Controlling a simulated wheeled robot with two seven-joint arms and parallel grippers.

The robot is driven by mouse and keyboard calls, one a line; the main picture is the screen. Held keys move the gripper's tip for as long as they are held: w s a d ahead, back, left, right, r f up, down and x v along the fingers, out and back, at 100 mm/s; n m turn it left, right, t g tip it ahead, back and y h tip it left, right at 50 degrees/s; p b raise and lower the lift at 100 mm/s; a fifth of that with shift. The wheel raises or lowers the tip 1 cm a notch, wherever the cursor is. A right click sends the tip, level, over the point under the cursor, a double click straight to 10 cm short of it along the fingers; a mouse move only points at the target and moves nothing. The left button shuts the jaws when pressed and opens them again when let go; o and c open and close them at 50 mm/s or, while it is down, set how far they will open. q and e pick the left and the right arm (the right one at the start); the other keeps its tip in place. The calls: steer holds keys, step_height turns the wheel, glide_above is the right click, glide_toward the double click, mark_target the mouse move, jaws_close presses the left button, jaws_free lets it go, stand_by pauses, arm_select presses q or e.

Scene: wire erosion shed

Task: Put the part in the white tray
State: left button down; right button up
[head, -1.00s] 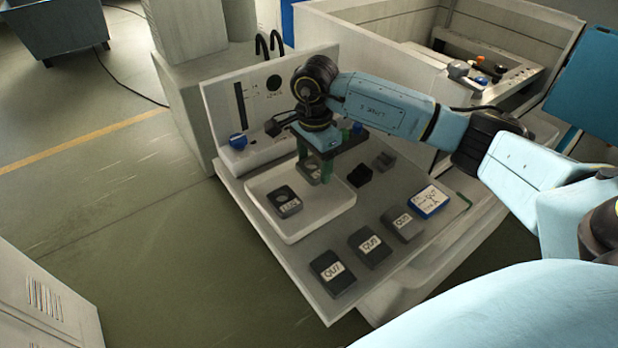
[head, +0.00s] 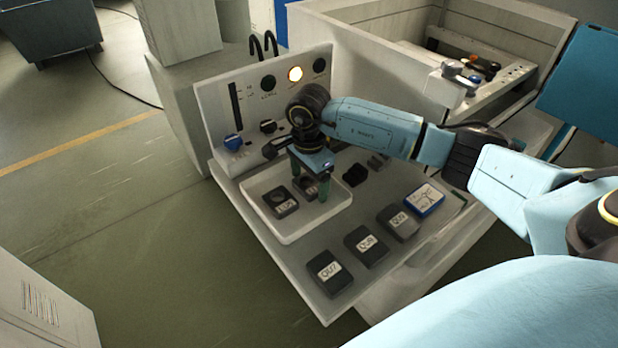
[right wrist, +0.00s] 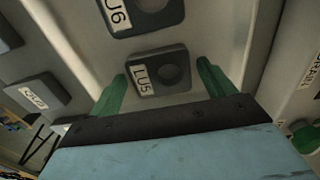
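The part, a dark grey block with a round hole and a white label (right wrist: 157,72), lies in the white tray (head: 290,238). In the head view the part (head: 311,188) is partly hidden by my right gripper (head: 310,182). My right gripper points down into the tray, its green fingers on either side of the part. In the right wrist view the right gripper (right wrist: 160,82) looks open, with a small gap at the part's right side. A second labelled block (head: 281,202) lies beside it in the tray. My left gripper is not in view.
A small black object (head: 355,175) sits right of the tray. A control panel (head: 257,100) with a lit lamp (head: 295,74) stands behind. A machine basin (head: 480,40) is at the back right.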

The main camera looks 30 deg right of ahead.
steer(key=shift+o, duration=0.2)
steer(key=shift+r, duration=0.1)
steer(key=shift+r, duration=0.2)
step_height(320, 180, up, 12)
stand_by(0.3)
steer(key=shift+f, duration=0.15)
